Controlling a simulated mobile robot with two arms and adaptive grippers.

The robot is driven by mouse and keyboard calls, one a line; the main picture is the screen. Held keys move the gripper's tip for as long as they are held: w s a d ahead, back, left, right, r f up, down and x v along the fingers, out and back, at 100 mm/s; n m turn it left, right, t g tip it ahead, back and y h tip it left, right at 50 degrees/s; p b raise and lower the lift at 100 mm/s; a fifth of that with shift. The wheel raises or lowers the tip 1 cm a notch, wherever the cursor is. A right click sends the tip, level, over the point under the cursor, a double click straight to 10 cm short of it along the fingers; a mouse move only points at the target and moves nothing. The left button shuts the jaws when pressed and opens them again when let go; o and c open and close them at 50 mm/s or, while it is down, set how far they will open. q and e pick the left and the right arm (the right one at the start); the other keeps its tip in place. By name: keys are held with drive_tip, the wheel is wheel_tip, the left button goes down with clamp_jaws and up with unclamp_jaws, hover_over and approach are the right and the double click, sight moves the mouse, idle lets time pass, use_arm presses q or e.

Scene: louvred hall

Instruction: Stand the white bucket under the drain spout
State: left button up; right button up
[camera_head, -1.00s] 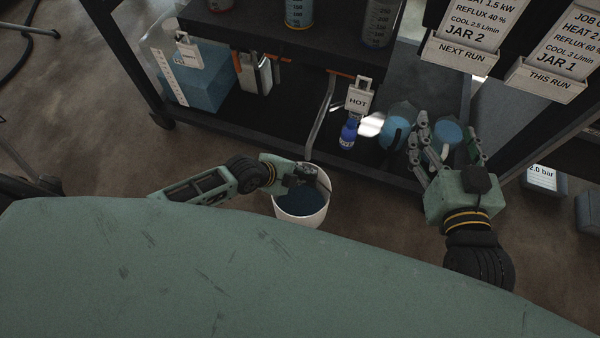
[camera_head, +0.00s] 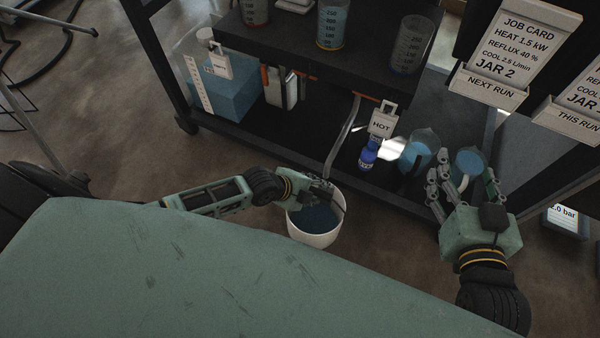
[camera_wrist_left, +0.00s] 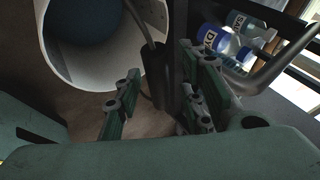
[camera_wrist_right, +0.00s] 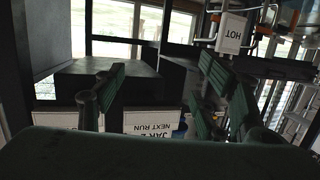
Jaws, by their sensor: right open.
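The white bucket (camera_head: 313,239) is upright at the front of the dark rack, with a dark blue inside. In the left wrist view the bucket (camera_wrist_left: 62,68) opens toward the top left. My left gripper (camera_head: 322,191) is over its rim. In the left wrist view the gripper's fingers (camera_wrist_left: 155,88) are drawn in around the dark grip of the bucket's handle. The bent metal drain spout (camera_head: 343,138) comes down from the rack and ends near the bucket's far rim; the gripper partly hides this spot. My right gripper (camera_head: 464,190) is open and empty by the rack's right part.
A HOT tag (camera_head: 382,122) hangs above a small blue bottle (camera_head: 368,156) on the lower shelf. Two jugs of blue liquid (camera_head: 418,150) (camera_head: 468,163) stand near my right gripper. Job cards (camera_head: 523,45) hang at right.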

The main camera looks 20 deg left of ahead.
use_arm(q)
drive_tip(key=p+v, duration=0.2)
drive_tip(key=v, duration=0.3)
drive_tip(key=shift+s+a+r, duration=0.15)
drive_tip(key=shift+r, duration=0.15)
drive_tip(key=s+d+r+n+p, duration=0.1)
drive_tip(key=s+d+r+n, duration=0.15)
drive_tip(key=r, duration=0.25)
drive_tip(key=s+d+r+n+p, duration=0.1)
drive_tip(key=s+r+n, duration=0.2)
drive_tip(key=s+r, duration=0.1)
drive_tip(key=s+a+r+n+g+y, duration=0.2)
drive_tip(key=s+a+r+n+y, duration=0.2)
drive_tip(key=n, duration=0.8)
drive_tip(key=s+a+r, duration=0.2)
drive_tip(key=s+a, duration=0.2)
drive_tip(key=s, duration=0.1)
drive_tip(key=shift+r+g+y, duration=0.3)
drive_tip(key=shift+g+y, duration=0.1)
use_arm(e)
drive_tip(key=s+d+f+g+h, duration=0.1)
drive_tip(key=s+d+f+g, duration=0.2)
drive_tip(key=s+f+g, duration=0.2)
drive_tip(key=s+d+f+g+h, duration=0.2)
drive_tip(key=s+f+g, duration=0.4)
drive_tip(key=s, duration=0.6)
wheel_tip(320, 180, down, 2)
drive_tip(key=shift+s+d+m, duration=0.15)
drive_tip(key=shift+d+m, duration=0.15)
drive_tip(key=shift+d, duration=0.35)
